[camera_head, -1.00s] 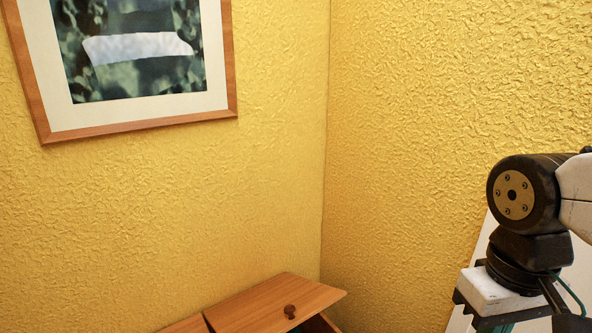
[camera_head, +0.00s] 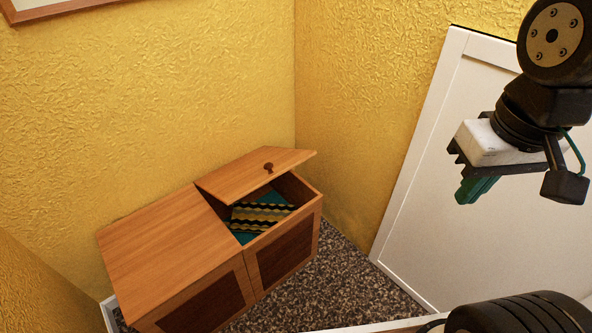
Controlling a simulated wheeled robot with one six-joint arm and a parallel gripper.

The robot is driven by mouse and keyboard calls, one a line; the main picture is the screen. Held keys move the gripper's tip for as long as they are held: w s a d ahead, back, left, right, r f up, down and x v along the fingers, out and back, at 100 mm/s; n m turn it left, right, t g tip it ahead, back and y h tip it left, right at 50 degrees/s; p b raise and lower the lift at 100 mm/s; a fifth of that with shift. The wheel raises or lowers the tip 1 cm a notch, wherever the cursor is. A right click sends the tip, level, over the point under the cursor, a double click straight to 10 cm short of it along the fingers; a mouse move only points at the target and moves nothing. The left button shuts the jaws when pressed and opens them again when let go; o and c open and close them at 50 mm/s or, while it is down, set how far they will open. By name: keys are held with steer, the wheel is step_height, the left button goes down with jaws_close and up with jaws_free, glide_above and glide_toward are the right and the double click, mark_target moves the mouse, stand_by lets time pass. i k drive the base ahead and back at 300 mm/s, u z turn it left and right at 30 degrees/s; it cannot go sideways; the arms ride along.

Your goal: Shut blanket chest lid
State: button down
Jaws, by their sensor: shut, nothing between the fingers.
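A wooden blanket chest (camera_head: 165,250) stands in the corner against the yellow walls. Its right-hand lid (camera_head: 245,176), with a small dark knob (camera_head: 268,167), is tilted up and partly open. Its left top is flat. Folded patterned cloth in teal, black and yellow (camera_head: 262,212) shows inside the open right compartment. My gripper (camera_head: 474,190), with green fingers pointing down, is at the upper right, well apart from the chest and in front of the white panel. Its fingers are together and hold nothing.
A large white panel (camera_head: 490,150) leans against the right wall. Speckled dark carpet (camera_head: 345,275) lies in front of the chest. The yellow walls meet just behind the chest. A framed picture (camera_head: 40,8) hangs at the upper left.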

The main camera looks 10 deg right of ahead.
mark_target(229, 183)
steer(key=z, duration=0.35)
steer(key=i, duration=1)
steer(key=u, duration=0.45)
